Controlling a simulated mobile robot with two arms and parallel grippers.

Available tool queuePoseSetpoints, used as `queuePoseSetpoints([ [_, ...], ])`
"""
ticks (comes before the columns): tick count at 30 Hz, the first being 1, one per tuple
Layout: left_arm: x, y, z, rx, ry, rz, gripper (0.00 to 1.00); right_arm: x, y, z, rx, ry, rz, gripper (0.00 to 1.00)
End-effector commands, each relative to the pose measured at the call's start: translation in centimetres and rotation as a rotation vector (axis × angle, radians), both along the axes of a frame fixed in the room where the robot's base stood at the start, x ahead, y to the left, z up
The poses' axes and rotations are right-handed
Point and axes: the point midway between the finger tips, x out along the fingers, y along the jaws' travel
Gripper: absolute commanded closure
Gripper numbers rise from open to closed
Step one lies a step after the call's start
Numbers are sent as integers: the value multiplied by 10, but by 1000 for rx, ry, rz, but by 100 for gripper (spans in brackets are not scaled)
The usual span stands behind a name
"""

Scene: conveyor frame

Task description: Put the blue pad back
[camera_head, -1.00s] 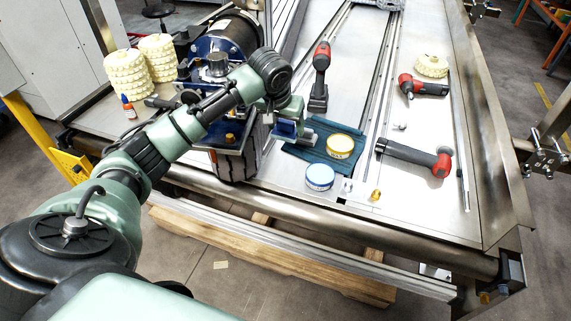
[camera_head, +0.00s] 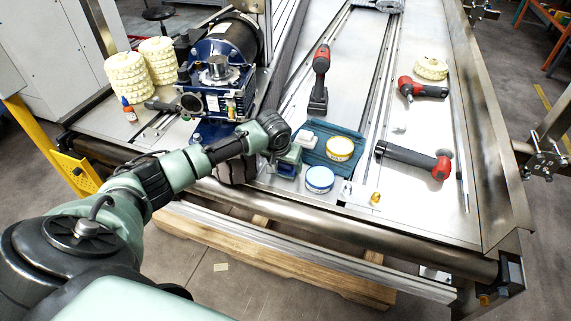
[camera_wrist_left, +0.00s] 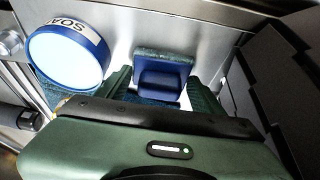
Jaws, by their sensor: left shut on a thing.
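The blue pad (camera_wrist_left: 163,80) shows between the fingers of my left gripper (camera_wrist_left: 162,90) in the left wrist view. It has a blue grip and a teal textured edge. The gripper is shut on it. In the head view my left gripper (camera_head: 287,168) is low over the metal bench, left of the blue-lidded tin (camera_head: 320,179) and by the near left edge of the teal cloth (camera_head: 326,155). The pad is mostly hidden there, and I cannot tell if it touches the bench. My right gripper is not in view.
A yellow tin (camera_head: 340,148) and a white block (camera_head: 304,139) sit on the cloth. A red-ended grinder (camera_head: 412,158) lies to the right, a drill (camera_head: 320,80) behind. A blue motor unit (camera_head: 217,75) stands at left. The bench's front edge (camera_head: 350,218) is close.

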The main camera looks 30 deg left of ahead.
Motion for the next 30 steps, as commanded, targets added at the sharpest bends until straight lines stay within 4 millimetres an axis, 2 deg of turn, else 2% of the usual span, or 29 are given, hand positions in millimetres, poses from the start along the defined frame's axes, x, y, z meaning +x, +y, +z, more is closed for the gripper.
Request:
queuePoseSetpoints([
  [6,0,0,-2,0,1,0,65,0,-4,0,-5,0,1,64],
  [7,0,0,-2,0,1,0,27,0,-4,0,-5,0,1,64],
  [9,0,0,-2,0,1,0,11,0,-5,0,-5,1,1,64],
  [20,0,0,1,0,-1,0,11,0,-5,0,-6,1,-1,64],
  [23,-4,-1,11,0,0,-1,11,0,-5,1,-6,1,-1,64],
  [30,-22,-5,57,0,-2,-1,11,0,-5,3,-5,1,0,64],
])
